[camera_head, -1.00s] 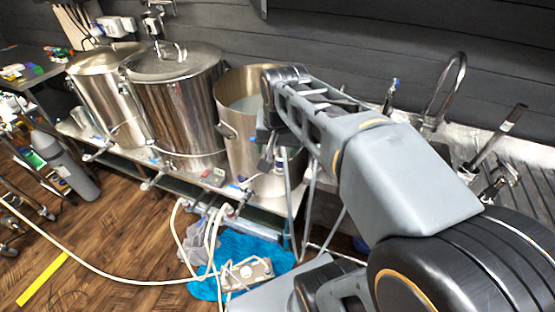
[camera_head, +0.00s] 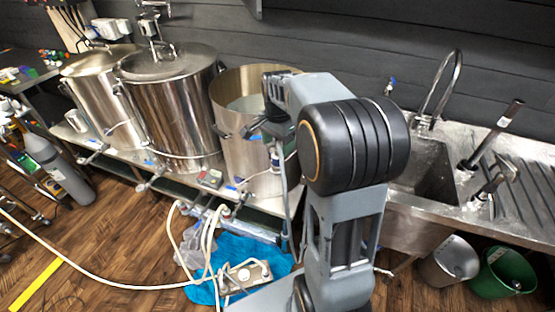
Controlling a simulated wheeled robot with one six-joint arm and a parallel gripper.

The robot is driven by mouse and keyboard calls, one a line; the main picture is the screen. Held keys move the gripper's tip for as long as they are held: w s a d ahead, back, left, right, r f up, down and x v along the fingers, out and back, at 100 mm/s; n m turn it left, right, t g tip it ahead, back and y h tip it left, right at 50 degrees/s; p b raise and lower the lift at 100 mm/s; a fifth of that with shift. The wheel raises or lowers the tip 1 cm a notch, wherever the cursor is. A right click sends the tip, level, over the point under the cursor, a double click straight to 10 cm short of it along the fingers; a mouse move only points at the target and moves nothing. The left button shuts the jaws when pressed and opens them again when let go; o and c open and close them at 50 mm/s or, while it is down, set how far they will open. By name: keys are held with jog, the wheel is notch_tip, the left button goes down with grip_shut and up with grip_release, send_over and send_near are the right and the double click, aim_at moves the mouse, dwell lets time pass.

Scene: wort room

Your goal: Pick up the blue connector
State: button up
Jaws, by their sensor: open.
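My gripper (camera_head: 262,138) is in front of the open kettle at the right of the row. It is small and dark here, partly behind my own arm, and its jaws are open. I see nothing held in it. Several small blue pieces show along the kettle stand. One small blue piece (camera_head: 231,187) lies at the stand's front edge, below and left of my gripper. Another blue piece (camera_head: 148,163) is at the valve of the middle kettle. I cannot tell which of them is the blue connector.
The open kettle (camera_head: 232,150) and lidded kettle (camera_head: 172,105) stand on a low stand. White hoses, a pump (camera_head: 245,275) and a blue cloth (camera_head: 205,292) lie on the floor. A sink (camera_head: 425,170) is right, with a metal bucket (camera_head: 447,262) and green bucket (camera_head: 503,272) below.

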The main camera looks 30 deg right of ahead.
aim_at(277, 149)
jog(key=shift+f+p, duration=0.65)
jog(key=shift+f, duration=2.25)
jog(key=shift+c, duration=0.5)
jog(key=shift+w, duration=0.1)
jog(key=c, duration=1.1)
jog(key=shift+o, duration=0.2)
jog(key=shift+r, duration=0.15)
jog(key=shift+r, duration=0.5)
jog(key=s+d+r+b, duration=0.3)
jog(key=s+r, duration=0.8)
jog(key=s, duration=0.2)
jog(key=shift+s+r+b, duration=0.35)
jog(key=shift+r, duration=0.05)
jog(key=shift+r, duration=0.1)
